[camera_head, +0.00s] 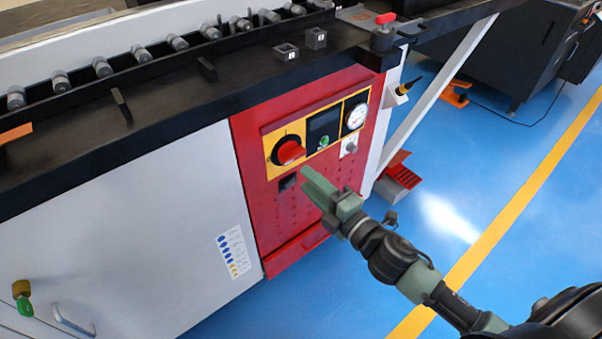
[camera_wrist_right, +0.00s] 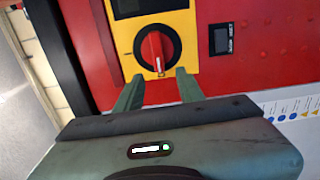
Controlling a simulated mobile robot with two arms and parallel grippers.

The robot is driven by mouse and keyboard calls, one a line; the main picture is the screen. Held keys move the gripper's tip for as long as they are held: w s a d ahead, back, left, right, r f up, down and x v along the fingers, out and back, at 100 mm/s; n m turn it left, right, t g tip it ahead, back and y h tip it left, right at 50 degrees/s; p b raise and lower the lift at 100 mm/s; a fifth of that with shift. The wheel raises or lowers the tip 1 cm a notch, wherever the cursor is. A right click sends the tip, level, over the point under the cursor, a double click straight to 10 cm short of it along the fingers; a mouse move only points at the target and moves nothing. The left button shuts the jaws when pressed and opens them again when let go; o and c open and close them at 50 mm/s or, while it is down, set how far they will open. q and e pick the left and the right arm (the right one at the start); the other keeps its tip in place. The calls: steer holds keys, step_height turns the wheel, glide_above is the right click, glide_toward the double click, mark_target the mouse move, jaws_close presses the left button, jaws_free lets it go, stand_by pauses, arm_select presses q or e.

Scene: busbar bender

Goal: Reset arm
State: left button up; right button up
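My right gripper (camera_head: 310,181) reaches in from the lower right in front of the red control panel (camera_head: 247,150). In the right wrist view, its two fingers (camera_wrist_right: 160,76) are apart with nothing between them. The red rotary switch (camera_head: 290,151) sits on a yellow plate just beyond the fingertips. It also shows in the right wrist view (camera_wrist_right: 157,50), apart from the fingers, with its handle pointing along the gap. My left gripper is not in view.
A round gauge (camera_head: 356,116) and a dark display with a green button (camera_head: 323,142) are beside the switch. A black bench top (camera_head: 150,150) juts out above the panel. A red foot pedal (camera_head: 398,168) stands on the floor.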

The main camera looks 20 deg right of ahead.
steer(key=shift+s+d, duration=0.1)
steer(key=shift+s, duration=0.25)
